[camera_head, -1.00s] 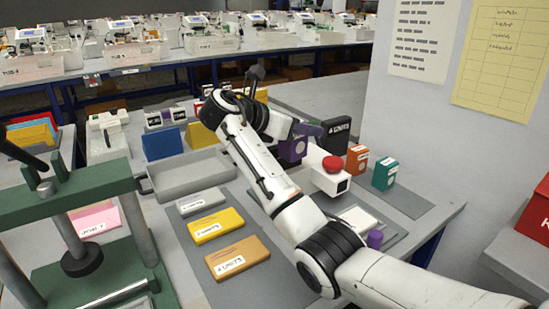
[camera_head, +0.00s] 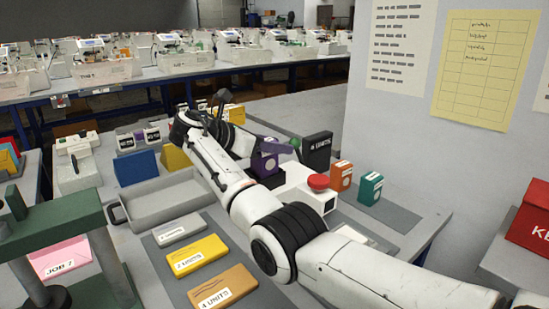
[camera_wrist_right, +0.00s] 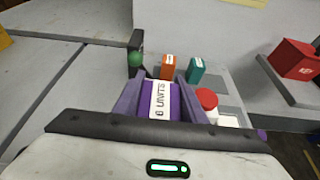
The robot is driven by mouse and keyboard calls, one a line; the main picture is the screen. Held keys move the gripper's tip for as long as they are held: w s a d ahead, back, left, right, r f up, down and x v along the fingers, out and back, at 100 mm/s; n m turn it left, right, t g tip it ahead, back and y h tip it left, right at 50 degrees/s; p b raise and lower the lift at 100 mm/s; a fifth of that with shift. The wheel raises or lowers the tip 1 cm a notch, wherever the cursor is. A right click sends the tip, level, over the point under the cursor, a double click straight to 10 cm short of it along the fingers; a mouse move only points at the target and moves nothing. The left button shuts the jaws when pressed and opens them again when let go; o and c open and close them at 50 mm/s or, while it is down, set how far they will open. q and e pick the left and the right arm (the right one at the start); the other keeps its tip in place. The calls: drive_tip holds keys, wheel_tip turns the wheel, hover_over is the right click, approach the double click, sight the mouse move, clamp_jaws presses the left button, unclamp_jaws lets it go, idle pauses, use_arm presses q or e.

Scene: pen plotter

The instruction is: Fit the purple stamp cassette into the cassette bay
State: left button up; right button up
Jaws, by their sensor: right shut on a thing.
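In the head view the purple cassette (camera_head: 263,162) shows only in part behind my right arm, beside a white machine with a red button (camera_head: 318,182). The button also shows in the right wrist view (camera_wrist_right: 207,98). I cannot make out the cassette bay's opening. My left gripper is not in view.
A black box (camera_head: 318,150), an orange box (camera_head: 341,176) and a teal box (camera_head: 370,189) stand close to the machine. Grey, yellow (camera_head: 197,255) and orange-brown labelled blocks lie on a mat at left, near an empty grey tray (camera_head: 160,204). A green press (camera_head: 50,235) stands at far left.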

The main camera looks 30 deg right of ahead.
sight(275, 156)
wheel_tip(275, 156, down, 3)
drive_tip(key=o, duration=1.1)
drive_tip(key=shift+f, duration=0.15)
drive_tip(key=shift+a+r, duration=0.15)
drive_tip(key=shift+r, duration=0.15)
drive_tip(key=v, duration=1.1)
drive_tip(key=shift+a, duration=0.3)
